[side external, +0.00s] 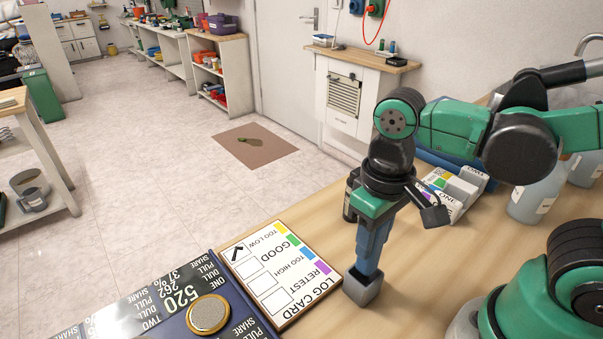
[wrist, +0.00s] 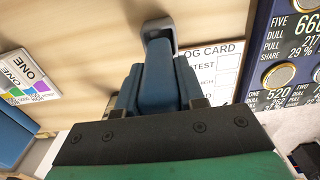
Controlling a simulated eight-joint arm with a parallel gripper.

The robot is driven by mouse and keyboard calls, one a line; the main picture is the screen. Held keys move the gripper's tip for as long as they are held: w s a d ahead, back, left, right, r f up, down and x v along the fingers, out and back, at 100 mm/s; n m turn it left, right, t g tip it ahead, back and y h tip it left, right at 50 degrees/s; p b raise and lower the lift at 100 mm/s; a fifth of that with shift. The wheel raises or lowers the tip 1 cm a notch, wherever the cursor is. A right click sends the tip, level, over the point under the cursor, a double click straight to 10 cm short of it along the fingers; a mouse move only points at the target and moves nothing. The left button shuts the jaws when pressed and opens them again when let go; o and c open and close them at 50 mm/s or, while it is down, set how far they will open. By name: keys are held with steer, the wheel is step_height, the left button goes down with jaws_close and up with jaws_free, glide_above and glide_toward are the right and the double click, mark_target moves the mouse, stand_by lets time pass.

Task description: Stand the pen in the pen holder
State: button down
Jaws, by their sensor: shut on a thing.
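My gripper (side external: 366,260) points straight down over the wooden counter, just beside the log card. Its blue fingers are closed together in the wrist view (wrist: 160,50). A small grey block-like piece (side external: 362,288) is at the lower end of the fingers and also shows in the wrist view (wrist: 159,27). I cannot make out the pen in either view.
Several bottles and a labelled white case (side external: 455,190) stand behind. Bare counter (side external: 420,275) lies right of the gripper.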

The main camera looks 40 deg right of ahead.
steer(key=shift+f, duration=1.3)
jaws_free()
stand_by(0.5)
steer(key=shift+r, duration=4.5)
steer(key=w+d+f+t, duration=0.3)
steer(key=w+d+t, duration=0.2)
steer(key=w+t, duration=0.1)
steer(key=shift+d+t, duration=0.2)
steer(key=shift+t, duration=0.3)
